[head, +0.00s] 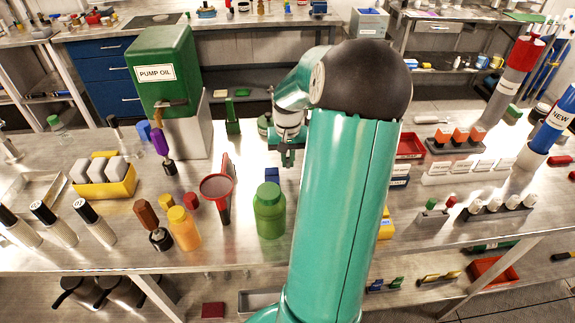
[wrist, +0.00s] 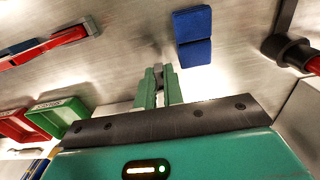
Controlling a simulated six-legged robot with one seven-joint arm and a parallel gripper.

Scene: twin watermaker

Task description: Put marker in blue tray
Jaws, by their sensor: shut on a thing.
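My gripper (wrist: 158,88) is shut on a small grey thing (wrist: 157,71) that shows between its green fingertips in the wrist view. Too little of it shows to tell whether it is the marker. No blue tray shows clearly; a red tray (wrist: 14,128) and a green tray (wrist: 58,116) lie at the left of the wrist view. My arm hides part of the bench in the head view.
A blue block (wrist: 193,38) lies near the fingertips in the wrist view. In the head view a green bottle (head: 269,211), a red funnel (head: 217,187) and the pump oil tank (head: 165,70) stand to the left. A red tray (head: 411,146) lies right of my arm.

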